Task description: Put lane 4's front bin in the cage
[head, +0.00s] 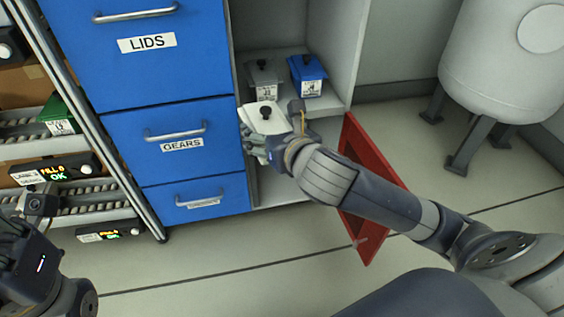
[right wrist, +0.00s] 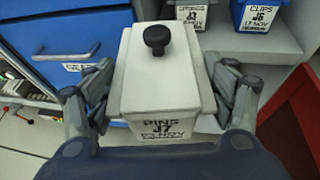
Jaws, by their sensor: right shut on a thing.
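A white lidded bin (right wrist: 160,75) with a black knob is labelled PINS J7; it also shows in the head view (head: 265,119). My right gripper (right wrist: 158,105) is shut on it, with fingers on both sides, and holds it in front of the open cabinet (head: 345,92), whose red door (head: 372,180) stands open. This cabinet may be the cage. Inside, a grey bin (head: 264,78) and a blue bin labelled CLIPS J6 (head: 307,76) stand side by side on a shelf. My left gripper (head: 22,250) is at the lower left, partly cut off; its jaws are unclear.
A roller rack (head: 75,190) with fill displays stands at the left, holding a green bin (head: 62,118). Blue drawers (head: 180,140) labelled LIDS and GEARS are shut. A white tank (head: 500,60) on legs stands at the right. The floor in front is clear.

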